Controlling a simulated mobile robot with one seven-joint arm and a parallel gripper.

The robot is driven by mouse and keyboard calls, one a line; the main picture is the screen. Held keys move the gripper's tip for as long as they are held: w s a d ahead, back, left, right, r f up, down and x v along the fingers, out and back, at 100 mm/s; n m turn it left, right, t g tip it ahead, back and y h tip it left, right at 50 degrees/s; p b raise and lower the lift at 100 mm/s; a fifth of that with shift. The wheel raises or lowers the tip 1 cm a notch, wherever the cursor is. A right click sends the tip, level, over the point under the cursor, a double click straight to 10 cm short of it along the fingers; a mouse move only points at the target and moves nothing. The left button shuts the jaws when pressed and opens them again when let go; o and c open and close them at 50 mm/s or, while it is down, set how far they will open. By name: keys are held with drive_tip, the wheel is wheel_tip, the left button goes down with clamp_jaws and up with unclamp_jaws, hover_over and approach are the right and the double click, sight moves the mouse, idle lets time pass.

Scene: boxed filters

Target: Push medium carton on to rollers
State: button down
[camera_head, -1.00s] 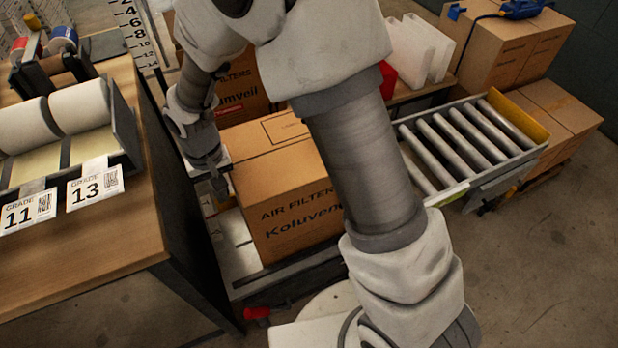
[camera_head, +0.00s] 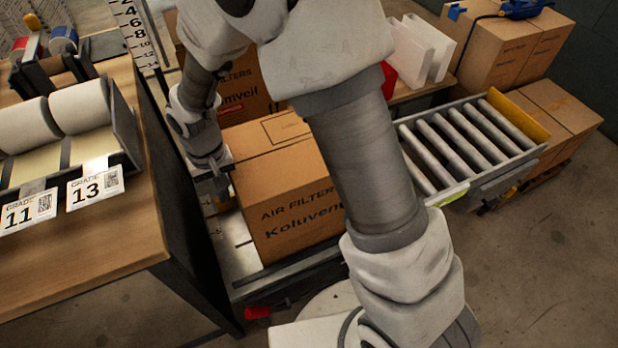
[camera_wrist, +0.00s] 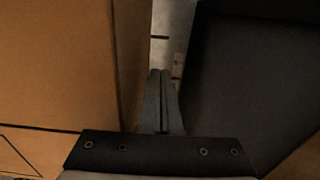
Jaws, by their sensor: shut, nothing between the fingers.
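The medium carton (camera_head: 288,190), brown and printed "AIR FILTER" and "Koluven", stands upright on a metal platform (camera_head: 240,262) in the head view. My arm hides its right part. In the wrist view the carton (camera_wrist: 60,70) fills the left side. My gripper (camera_head: 222,188) is at the carton's left side in the head view, low in the gap beside the workbench. In the wrist view my gripper (camera_wrist: 161,75) is shut and empty, its fingers close beside the carton's face. I cannot tell whether they touch it. The rollers (camera_head: 465,142) lie to the right, beyond my arm.
A wooden workbench (camera_head: 130,215) with a dark side panel stands close on the left, holding filter rolls (camera_head: 80,105). Another carton (camera_head: 250,88) stands behind. White panels (camera_head: 425,48) and stacked cartons (camera_head: 500,45) are at the back right. The rollers look clear.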

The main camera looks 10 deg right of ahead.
drive_tip(key=shift+w+d, duration=0.2)
drive_tip(key=shift+d, duration=0.55)
drive_tip(key=shift+w+d, duration=0.15)
drive_tip(key=shift+d, duration=0.65)
drive_tip(key=shift+w+d, duration=0.2)
drive_tip(key=shift+d, duration=0.55)
drive_tip(key=shift+w+d+p, duration=0.15)
drive_tip(key=shift+w+d, duration=0.05)
drive_tip(key=shift+d, duration=0.6)
drive_tip(key=shift+w+d+p, duration=0.1)
drive_tip(key=shift+w+d, duration=0.1)
drive_tip(key=shift+d, duration=0.6)
drive_tip(key=shift+w+d+p, duration=0.15)
drive_tip(key=shift+w+d, duration=0.05)
drive_tip(key=shift+d, duration=0.6)
drive_tip(key=shift+w+d+p, duration=0.1)
drive_tip(key=shift+w+d, duration=0.1)
drive_tip(key=shift+d, duration=0.6)
drive_tip(key=shift+w+d+p, duration=0.1)
drive_tip(key=shift+w+d, duration=0.05)
drive_tip(key=shift+d, duration=0.7)
drive_tip(key=shift+w+d+p, duration=0.1)
drive_tip(key=shift+w+d, duration=0.1)
drive_tip(key=shift+d, duration=0.6)
